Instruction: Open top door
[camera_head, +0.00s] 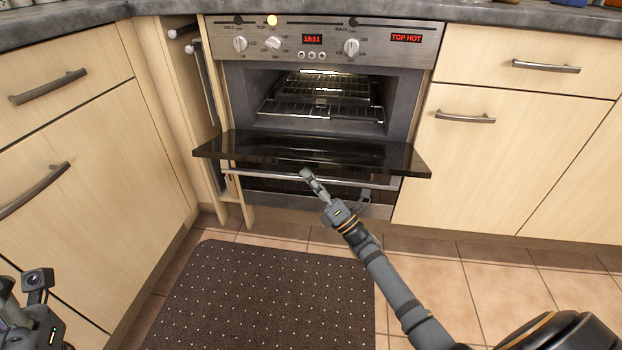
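The top oven door (300,150) is a dark glossy panel. It is folded down and stands out nearly level in front of the oven, so the top oven cavity (320,100) with its wire racks shows. My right gripper (306,174) is at the door's front edge, near its middle, in front of or just under it. I cannot tell whether it touches the door, and its fingers are too small to read. My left gripper (20,318) is only partly in view at the lower left, away from the oven, and its fingers are not clear.
A lower oven door with a metal handle (375,184) sits below the open door. Wooden cabinets with handles (465,117) flank the oven. A narrow pull-out (205,110) stands slightly out at the left. A dotted brown mat (265,300) lies on the tiled floor.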

